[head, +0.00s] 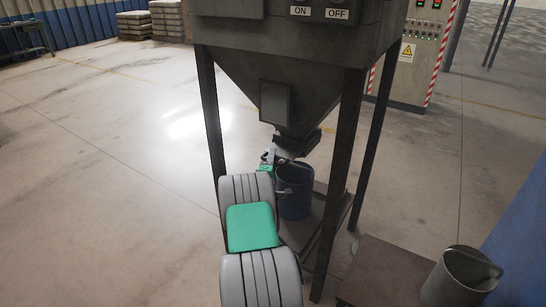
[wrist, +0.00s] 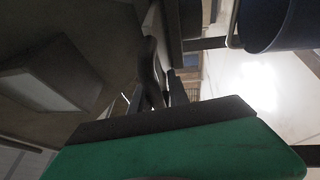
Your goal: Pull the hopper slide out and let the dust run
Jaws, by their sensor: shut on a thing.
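The grey hopper (head: 275,85) narrows to an outlet above a blue bucket (head: 295,200). The dark slide (head: 297,147) sits at the outlet's bottom and sticks out at its sides; how far out it is pulled I cannot tell. My gripper (head: 280,161), on my grey and green arm, is at the slide's near side and shut on it. In the wrist view my gripper's dark fingers (wrist: 164,88) reach toward the outlet; the held part is mostly hidden between them. The bucket (wrist: 275,25) shows at the upper right there. I see no dust falling.
Dark hopper legs (head: 343,170) stand on both sides of the bucket and my arm. A low brown table (head: 385,270) with a grey metal can (head: 455,280) is at the lower right. A control cabinet (head: 410,60) stands behind.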

